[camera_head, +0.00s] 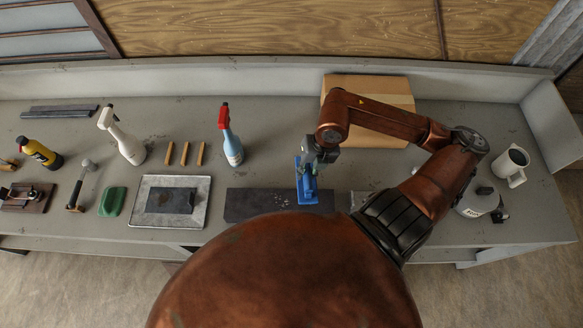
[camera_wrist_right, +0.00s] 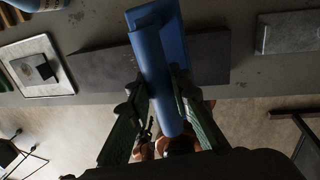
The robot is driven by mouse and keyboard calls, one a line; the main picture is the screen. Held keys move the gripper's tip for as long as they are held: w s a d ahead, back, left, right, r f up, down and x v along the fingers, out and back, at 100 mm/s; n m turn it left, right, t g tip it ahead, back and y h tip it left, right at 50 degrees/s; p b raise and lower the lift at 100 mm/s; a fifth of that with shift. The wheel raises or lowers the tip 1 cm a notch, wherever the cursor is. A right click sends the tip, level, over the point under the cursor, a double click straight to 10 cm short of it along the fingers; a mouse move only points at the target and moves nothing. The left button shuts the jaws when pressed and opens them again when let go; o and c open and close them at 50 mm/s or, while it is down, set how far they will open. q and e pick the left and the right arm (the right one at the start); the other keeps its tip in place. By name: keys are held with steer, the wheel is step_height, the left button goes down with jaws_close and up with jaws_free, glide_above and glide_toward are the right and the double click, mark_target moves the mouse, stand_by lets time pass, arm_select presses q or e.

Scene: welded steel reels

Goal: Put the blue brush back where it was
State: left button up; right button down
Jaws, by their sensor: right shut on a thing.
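The blue brush (camera_head: 306,184) is in my right gripper (camera_head: 314,160), over the dark flat slab (camera_head: 255,203) near the bench's front edge. In the right wrist view the blue brush (camera_wrist_right: 158,70) lies between the green fingers of my right gripper (camera_wrist_right: 162,112), which is shut on it. The dark slab (camera_wrist_right: 100,66) shows behind the brush there. I cannot tell whether the brush touches the slab. My left gripper is not in view.
Left of the slab is a metal tray (camera_head: 140,214) with a dark block. A spray bottle with a red top (camera_head: 231,146) and a cardboard box (camera_head: 385,92) stand further back. A white mug (camera_head: 511,165) and a grey-white container (camera_head: 478,202) are at the right.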

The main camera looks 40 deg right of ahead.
mark_target(297, 157)
steer(key=shift+d+r+m, duration=0.1)
steer(key=shift+m, duration=0.2)
steer(key=shift+w+d, duration=0.15)
steer(key=shift+w, duration=0.1)
steer(key=w+f, duration=0.1)
steer(key=w, duration=0.1)
steer(key=w+d+f+p, duration=0.1)
steer(key=w, duration=0.1)
steer(key=w+d+f+p, duration=0.1)
steer(key=w, duration=0.2)
steer(key=shift+w+f, duration=0.1)
steer(key=shift+f, duration=0.05)
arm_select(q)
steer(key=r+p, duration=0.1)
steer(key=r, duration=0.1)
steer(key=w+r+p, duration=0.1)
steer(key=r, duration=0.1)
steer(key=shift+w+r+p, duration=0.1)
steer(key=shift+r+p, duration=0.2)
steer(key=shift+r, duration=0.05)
arm_select(e)
steer(key=w+d+f, duration=0.2)
steer(key=w+f, duration=0.3)
steer(key=f, duration=0.4)
steer(key=shift+w+f, duration=0.25)
steer(key=shift+f, duration=0.1)
